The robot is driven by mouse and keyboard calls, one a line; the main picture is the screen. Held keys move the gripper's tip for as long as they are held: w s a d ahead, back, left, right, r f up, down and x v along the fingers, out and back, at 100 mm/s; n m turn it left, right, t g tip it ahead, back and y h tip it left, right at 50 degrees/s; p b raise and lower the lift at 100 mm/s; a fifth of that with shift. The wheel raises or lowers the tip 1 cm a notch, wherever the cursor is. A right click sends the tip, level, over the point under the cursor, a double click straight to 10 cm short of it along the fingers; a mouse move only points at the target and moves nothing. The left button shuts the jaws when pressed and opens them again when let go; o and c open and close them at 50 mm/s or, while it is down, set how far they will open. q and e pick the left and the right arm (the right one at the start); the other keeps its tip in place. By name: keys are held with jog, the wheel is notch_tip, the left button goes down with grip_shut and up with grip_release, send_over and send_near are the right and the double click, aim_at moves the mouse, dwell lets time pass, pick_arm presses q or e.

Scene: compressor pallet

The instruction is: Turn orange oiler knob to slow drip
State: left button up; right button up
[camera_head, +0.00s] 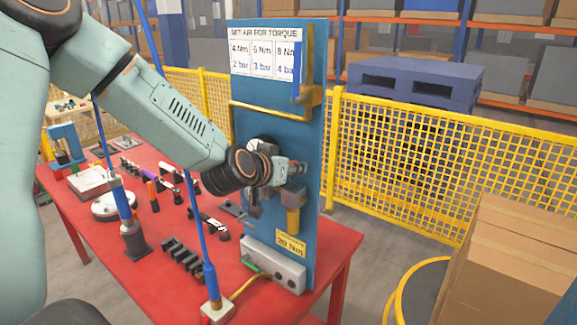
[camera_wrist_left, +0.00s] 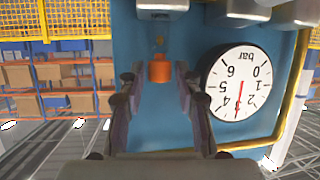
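The orange oiler knob (camera_wrist_left: 160,68) shows in the left wrist view on the blue panel (camera_wrist_left: 135,40), just left of the gauge. I cannot tell whether a finger touches the knob. In the head view my left gripper (camera_head: 289,170) is at the panel's front, and the knob is hidden there. The white bar gauge (camera_wrist_left: 238,82) has its red needle near 3. My right gripper is not in view.
The panel stands on a red table (camera_head: 90,222) with several tools and parts. Yellow mesh fencing (camera_head: 400,150) is behind, and cardboard boxes (camera_head: 510,260) stand at the right.

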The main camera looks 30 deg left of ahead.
pick_arm(q)
jog(key=shift+s+r, duration=0.1)
jog(key=shift+s, duration=0.05)
jog(key=v, duration=0.7)
jog(key=shift+s, duration=0.2)
jog(key=shift+w, duration=0.2)
dwell(0.3)
